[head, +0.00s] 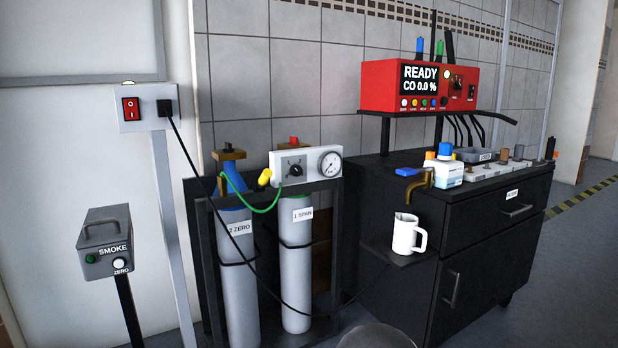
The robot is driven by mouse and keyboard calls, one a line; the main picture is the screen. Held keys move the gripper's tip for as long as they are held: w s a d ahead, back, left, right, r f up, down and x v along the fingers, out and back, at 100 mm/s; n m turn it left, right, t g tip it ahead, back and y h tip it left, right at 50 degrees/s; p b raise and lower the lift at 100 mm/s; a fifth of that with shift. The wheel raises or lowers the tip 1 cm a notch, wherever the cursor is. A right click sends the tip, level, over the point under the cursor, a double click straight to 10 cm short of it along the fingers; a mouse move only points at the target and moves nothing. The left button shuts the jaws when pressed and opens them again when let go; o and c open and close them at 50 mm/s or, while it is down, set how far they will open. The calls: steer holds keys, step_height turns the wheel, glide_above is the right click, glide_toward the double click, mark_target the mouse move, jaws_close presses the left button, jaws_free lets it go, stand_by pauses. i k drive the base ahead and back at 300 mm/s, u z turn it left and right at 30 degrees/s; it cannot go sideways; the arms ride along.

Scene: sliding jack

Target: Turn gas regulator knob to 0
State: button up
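The gas regulator (308,165) is a small white box at the top of the gas cylinder rack. Its black knob (294,167) sits on the left of the front face, with marks around it too small to read. A round white gauge (329,165) is on the right of the face; its needle reading is too small to tell. A yellow fitting (264,177) with a green hose (262,208) is at the box's left side. My gripper is not in view, and nothing touches the knob.
Grey cylinders labelled 2 ZERO (238,275) and 1 SPAN (297,270) stand in a black rack. A black cable hangs across the rack's front. A black cabinet (480,240) stands right, its side shelf holding a white mug (407,233). A SMOKE box (104,243) stands left.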

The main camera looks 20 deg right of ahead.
mark_target(295, 170)
steer(key=z, duration=0.85)
steer(key=i, duration=0.55)
steer(key=u, duration=0.05)
